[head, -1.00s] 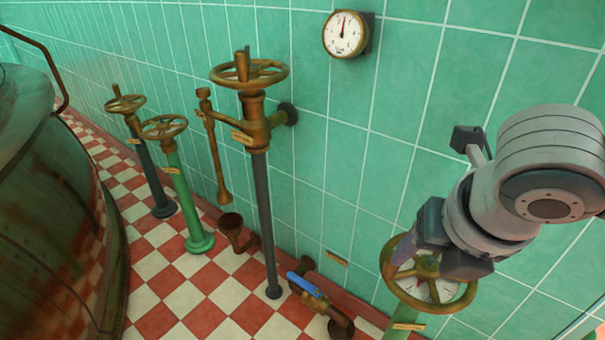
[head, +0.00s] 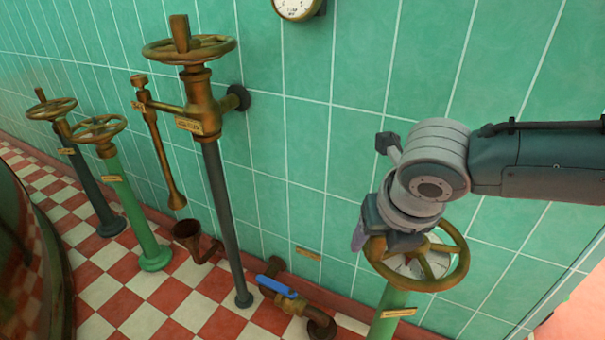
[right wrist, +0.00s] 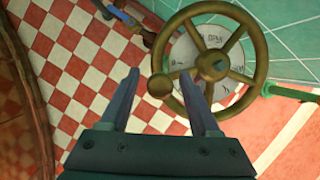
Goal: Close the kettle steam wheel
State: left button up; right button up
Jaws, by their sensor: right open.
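A brass handwheel (head: 465,262) with a white dial plate under its spokes tops a green post (head: 388,315) at the lower right of the head view. A small label on the post is too small to read. The right wrist view shows this wheel (right wrist: 258,65) from above, with a round knob (right wrist: 160,86) on its rim. My right gripper (head: 364,242) is at the wheel's left side, pointing down. Its fingers (right wrist: 159,78) are open, and the knob appears between them. I cannot tell whether they touch it. My left gripper is out of view.
A tall brass wheel (head: 189,50) on a dark pipe stands left. Two lower wheels (head: 98,129) (head: 51,108) stand farther left. A blue-handled valve (head: 277,287) is near the floor. A tiled wall (head: 300,150) runs behind; a large vessel (head: 25,260) is at left.

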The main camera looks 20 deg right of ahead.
grip_shut()
dwell(0.5)
dwell(0.9)
